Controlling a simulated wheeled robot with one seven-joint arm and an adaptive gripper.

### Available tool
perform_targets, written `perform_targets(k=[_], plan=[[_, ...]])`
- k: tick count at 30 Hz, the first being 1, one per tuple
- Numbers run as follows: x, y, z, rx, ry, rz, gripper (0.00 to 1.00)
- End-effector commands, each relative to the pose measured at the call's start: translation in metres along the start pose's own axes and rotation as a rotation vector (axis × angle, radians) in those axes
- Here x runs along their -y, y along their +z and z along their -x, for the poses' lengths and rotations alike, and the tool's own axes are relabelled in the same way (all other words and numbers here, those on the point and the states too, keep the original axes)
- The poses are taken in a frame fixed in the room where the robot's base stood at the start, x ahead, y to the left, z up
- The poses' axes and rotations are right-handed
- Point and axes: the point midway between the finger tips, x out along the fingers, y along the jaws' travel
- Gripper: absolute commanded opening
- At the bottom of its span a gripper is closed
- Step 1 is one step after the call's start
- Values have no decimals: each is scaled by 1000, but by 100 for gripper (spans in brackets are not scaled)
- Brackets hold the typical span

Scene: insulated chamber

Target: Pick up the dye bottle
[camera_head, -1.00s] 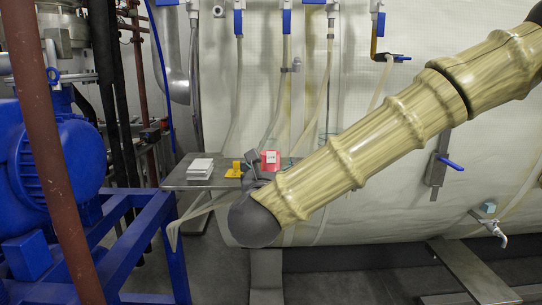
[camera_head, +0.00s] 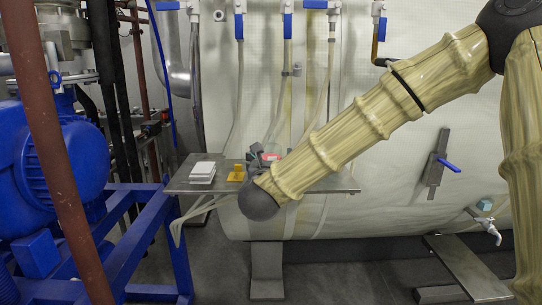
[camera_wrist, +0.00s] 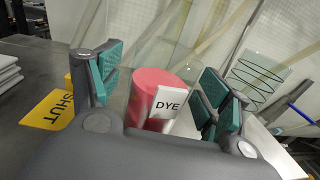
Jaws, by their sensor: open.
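The dye bottle is a clear vessel with red contents and a white label reading DYE. In the wrist view the dye bottle (camera_wrist: 149,88) stands upright between the two teal-padded fingers of my gripper (camera_wrist: 165,88). The fingers are open, one on each side, with gaps to the bottle. In the head view my gripper (camera_head: 262,155) is at the table, and only a bit of the red bottle (camera_head: 271,156) shows behind it.
A coil in clear glass (camera_wrist: 259,75) stands beyond my right finger. Hoses hang behind.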

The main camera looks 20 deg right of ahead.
Motion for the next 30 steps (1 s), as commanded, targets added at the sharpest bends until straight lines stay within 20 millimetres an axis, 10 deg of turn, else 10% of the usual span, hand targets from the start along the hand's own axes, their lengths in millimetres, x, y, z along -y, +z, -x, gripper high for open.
perform_targets(k=[7,17,30], plan=[[0,0,-3,1,0,0,78],[0,0,-2,1,1,0,22],[0,9,-3,4,0,-2,22]])
